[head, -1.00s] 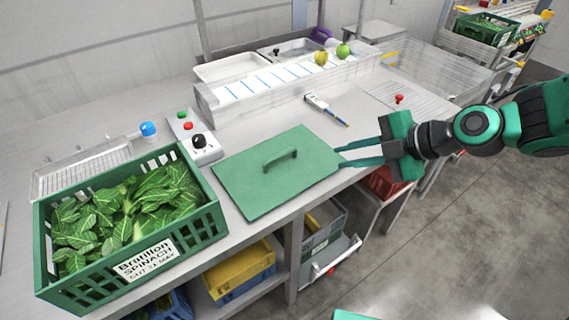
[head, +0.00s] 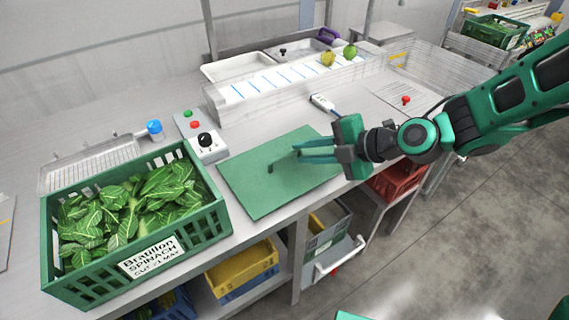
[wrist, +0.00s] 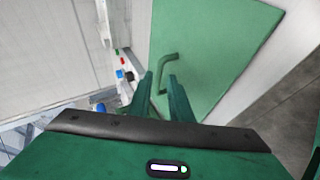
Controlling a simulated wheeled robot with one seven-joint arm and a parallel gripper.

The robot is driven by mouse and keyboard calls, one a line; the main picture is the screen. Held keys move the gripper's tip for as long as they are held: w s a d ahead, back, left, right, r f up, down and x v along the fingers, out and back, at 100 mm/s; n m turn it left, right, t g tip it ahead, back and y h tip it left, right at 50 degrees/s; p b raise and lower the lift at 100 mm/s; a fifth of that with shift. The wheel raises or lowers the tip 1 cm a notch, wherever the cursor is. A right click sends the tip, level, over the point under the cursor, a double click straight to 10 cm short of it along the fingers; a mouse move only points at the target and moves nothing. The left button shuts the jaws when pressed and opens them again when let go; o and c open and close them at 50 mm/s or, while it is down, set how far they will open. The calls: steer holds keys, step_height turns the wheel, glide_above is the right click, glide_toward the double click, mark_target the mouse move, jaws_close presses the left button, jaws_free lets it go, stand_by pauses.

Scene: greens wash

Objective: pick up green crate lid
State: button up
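The green crate lid (head: 262,196) is a flat green panel lying on the bench, right of the spinach crate. Its handle (wrist: 163,75) is a raised bar, seen in the wrist view just ahead of my fingertips; in the head view my fingers partly hide it. My gripper (head: 296,152) reaches in from the right, over the lid. In the wrist view my gripper (wrist: 160,82) has its two fingers apart with the near end of the handle between or just beyond their tips. I cannot tell whether they touch it.
The green crate of spinach (head: 210,219) stands at the left of the bench. A control box (head: 207,146) with buttons and a knob sits behind the lid. A pen-like meter (head: 322,104) lies behind my gripper. The bench's front edge runs close beside the lid.

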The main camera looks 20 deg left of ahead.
mark_target(292, 153)
steer(key=x, duration=0.3)
steer(key=shift+a, duration=0.2)
jaws_close()
